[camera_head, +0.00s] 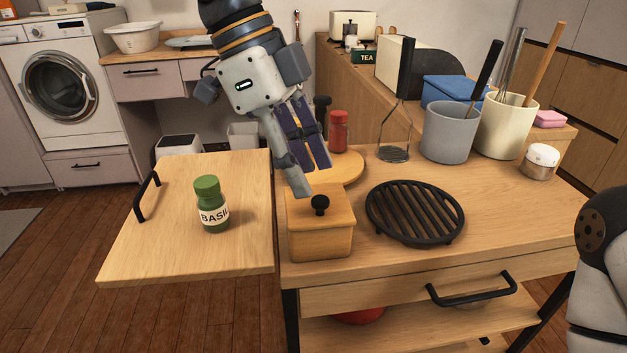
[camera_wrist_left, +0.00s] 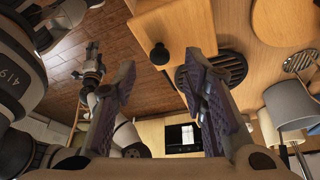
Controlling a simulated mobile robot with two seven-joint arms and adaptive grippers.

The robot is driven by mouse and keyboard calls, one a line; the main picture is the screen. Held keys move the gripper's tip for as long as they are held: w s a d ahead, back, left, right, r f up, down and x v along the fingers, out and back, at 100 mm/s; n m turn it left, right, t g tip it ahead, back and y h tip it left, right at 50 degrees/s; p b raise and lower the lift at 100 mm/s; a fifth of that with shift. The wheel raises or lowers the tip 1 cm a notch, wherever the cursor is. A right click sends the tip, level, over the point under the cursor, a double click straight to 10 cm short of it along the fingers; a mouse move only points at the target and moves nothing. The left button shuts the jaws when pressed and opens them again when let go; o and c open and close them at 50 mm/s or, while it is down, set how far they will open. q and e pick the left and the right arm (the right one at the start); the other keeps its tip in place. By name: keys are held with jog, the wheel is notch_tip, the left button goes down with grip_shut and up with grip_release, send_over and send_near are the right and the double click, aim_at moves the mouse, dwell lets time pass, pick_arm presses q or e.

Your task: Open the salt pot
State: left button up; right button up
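The salt pot appears to be the square wooden box (camera_head: 320,238) with a wooden lid and a black knob (camera_head: 320,204), standing at the worktop's left front. Its lid is on. No label shows on it. My left gripper (camera_head: 314,179) points down just above and behind the knob, its fingers apart and empty. In the left wrist view the box (camera_wrist_left: 172,26) and its knob (camera_wrist_left: 160,55) lie ahead, in the gap between the open fingertips (camera_wrist_left: 160,70). My right arm shows at the right edge of the head view; its finger state is unclear.
A black round grate (camera_head: 415,212) lies right of the box. A green basil jar (camera_head: 210,205) stands on the left side board (camera_head: 150,250). Utensil pots (camera_head: 450,132) stand farther right.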

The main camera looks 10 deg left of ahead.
aim_at(319, 198)
pick_arm(q)
jog(key=shift+x, duration=1.7)
pick_arm(e)
jog(key=shift+w+r, duration=0.1)
pick_arm(q)
jog(key=shift+c, duration=0.3)
grip_shut()
